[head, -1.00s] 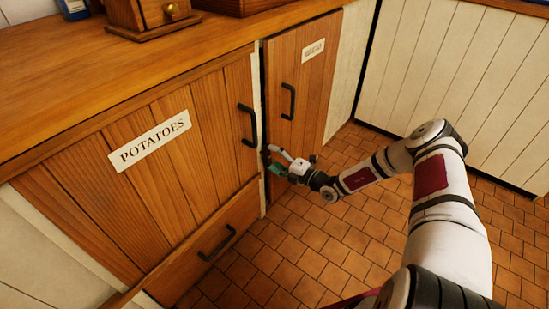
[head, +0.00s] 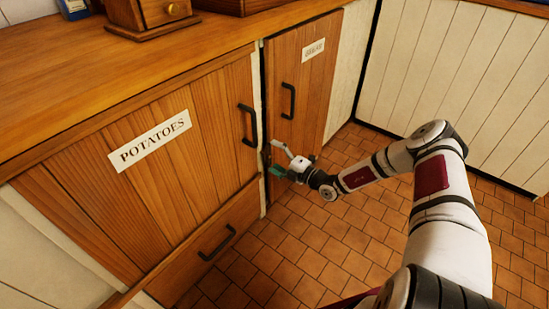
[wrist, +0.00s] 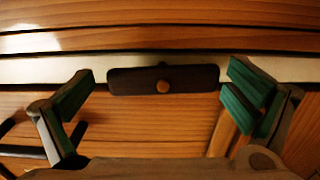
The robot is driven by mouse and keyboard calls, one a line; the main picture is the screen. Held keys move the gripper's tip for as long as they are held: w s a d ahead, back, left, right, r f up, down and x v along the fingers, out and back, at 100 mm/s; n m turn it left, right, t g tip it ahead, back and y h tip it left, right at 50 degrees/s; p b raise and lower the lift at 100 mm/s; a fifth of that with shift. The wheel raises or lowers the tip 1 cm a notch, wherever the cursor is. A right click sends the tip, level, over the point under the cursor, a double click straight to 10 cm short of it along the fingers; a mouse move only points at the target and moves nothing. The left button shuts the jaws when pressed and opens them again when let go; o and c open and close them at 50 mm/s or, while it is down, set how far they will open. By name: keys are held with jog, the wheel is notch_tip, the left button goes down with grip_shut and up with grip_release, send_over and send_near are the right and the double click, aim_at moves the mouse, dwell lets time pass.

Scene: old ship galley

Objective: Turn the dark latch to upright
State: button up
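The dark latch (wrist: 135,81) is a short bar with a round copper-coloured pivot in its middle. In the wrist view it lies along the cream strip between the two cupboard doors. That strip runs upright in the head view, so the latch appears about upright. My gripper (wrist: 163,94) is open in front of it, with one green-padded finger beyond each end of the bar. Small gaps show between fingers and latch, so it is not gripped. In the head view my gripper (head: 273,157) is at the door gap and mostly hides the latch.
The potatoes door (head: 155,175) is on the left, with a dark handle (head: 247,125) above my gripper. A narrower door (head: 300,100) with its own handle (head: 288,101) is on the right. A drawer (head: 205,255) sits below. Tiled floor (head: 300,250) is clear.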

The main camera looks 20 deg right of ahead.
jog(key=shift+s+f, duration=0.15)
jog(key=shift+s+d, duration=0.2)
jog(key=v, duration=1.1)
jog(key=shift+s+d, duration=0.1)
jog(key=shift+s, duration=0.05)
